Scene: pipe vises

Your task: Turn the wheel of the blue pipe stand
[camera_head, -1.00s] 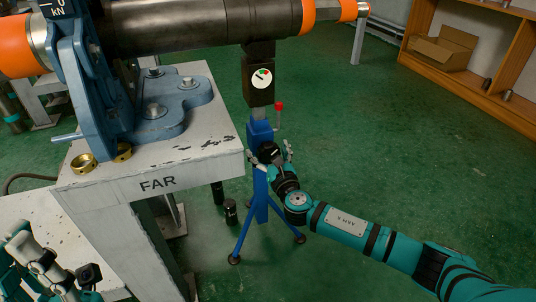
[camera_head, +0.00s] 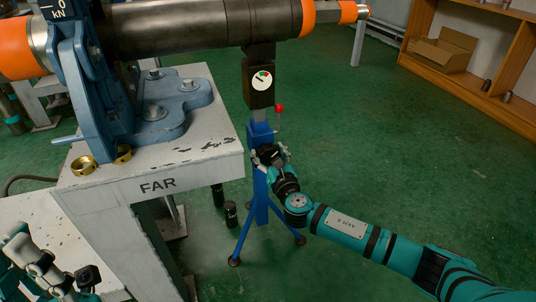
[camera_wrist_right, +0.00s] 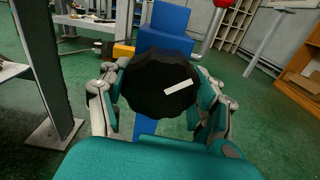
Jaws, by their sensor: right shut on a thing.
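The blue pipe stand (camera_head: 262,205) stands on tripod legs beside the table marked FAR, under the dark pipe (camera_head: 195,22). It carries a black block with a round gauge (camera_head: 261,81) and a red-knobbed lever (camera_head: 279,108). Its wheel (camera_wrist_right: 160,82) is a black, scalloped disc with a white mark that slants up to the right. My right gripper (camera_head: 268,156) is at the stand's upper post; in the wrist view its fingers (camera_wrist_right: 160,92) sit on both sides of the wheel and are shut on it. My left arm shows at the lower left, with its fingertips not clear.
Dark cylinders stand on the floor by the table. Green floor to the right is clear up to a wooden shelf (camera_head: 490,95).

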